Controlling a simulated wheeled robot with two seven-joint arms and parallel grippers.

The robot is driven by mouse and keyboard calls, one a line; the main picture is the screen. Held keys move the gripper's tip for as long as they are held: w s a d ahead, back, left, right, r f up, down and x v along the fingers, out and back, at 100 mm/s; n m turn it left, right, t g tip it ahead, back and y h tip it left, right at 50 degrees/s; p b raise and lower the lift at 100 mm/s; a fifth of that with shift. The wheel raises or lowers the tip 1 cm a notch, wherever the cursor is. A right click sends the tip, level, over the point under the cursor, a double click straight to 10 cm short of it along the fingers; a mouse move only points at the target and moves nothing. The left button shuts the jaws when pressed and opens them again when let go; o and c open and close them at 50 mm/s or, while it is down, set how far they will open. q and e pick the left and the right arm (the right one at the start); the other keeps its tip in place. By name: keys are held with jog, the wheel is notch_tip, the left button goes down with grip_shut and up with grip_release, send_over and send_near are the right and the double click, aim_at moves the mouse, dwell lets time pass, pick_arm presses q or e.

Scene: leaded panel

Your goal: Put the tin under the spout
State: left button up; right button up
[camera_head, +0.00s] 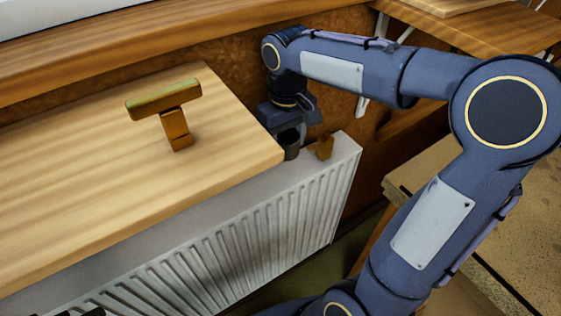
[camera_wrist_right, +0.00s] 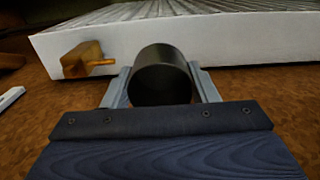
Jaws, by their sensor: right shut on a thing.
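The tin (camera_head: 291,143) is a small dark cylinder, held in my right gripper (camera_head: 289,127) near the end of the white radiator. In the right wrist view the tin (camera_wrist_right: 162,75) sits between the two grey fingers, and the gripper is shut on it. A brass fitting (camera_head: 323,147) is at the radiator's end, just right of the tin. In the wrist view the fitting (camera_wrist_right: 84,60) has a thin spout (camera_wrist_right: 103,62) pointing right toward the tin, with a small gap between. Dark tips at the bottom left edge may be my left gripper (camera_head: 82,312); its jaws are unclear.
The white radiator (camera_head: 220,255) runs below a wooden shelf (camera_head: 70,190), whose corner is close to the tin. A brass T-shaped piece (camera_head: 170,110) stands on the shelf. A brown wall (camera_head: 215,60) and an upper ledge (camera_head: 130,50) lie behind.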

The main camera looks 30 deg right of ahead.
aim_at(287, 176)
notch_tip(287, 176, down, 8)
jog(key=shift+s, duration=0.15)
jog(key=shift+f, duration=0.1)
jog(key=o, duration=0.7)
